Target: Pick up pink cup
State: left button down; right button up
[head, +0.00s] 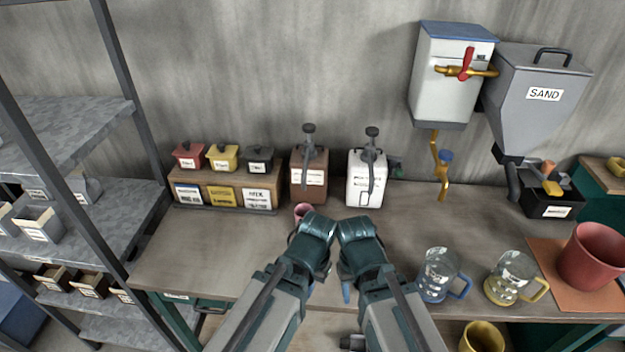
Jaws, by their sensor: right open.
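A small pink cup (303,211) stands on the workbench (220,250), just behind my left arm's bend, which hides its lower part. A larger reddish-pink cup (592,256) stands on an orange mat at the right end of the bench. My two arms come in from the bottom and bend near the middle of the bench. My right gripper (346,290) is mostly hidden by the arm; it is open and apart from both cups. My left gripper (323,268) is largely hidden behind its own arm, so its jaws cannot be judged.
Two glass mugs, one with a blue handle (440,275) and one with a yellow handle (514,278), stand right of my arms. Labelled boxes (222,190) and two lever-topped containers (367,178) line the wall. A sand hopper (535,95) hangs above.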

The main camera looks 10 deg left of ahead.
aim_at(299, 210)
jog(key=k+j+z, duration=0.1)
jog(key=z, duration=0.25)
jog(key=k+j+z, duration=0.15)
jog(key=z, duration=0.2)
jog(key=k+j+z, duration=0.1)
jog(key=z, duration=0.25)
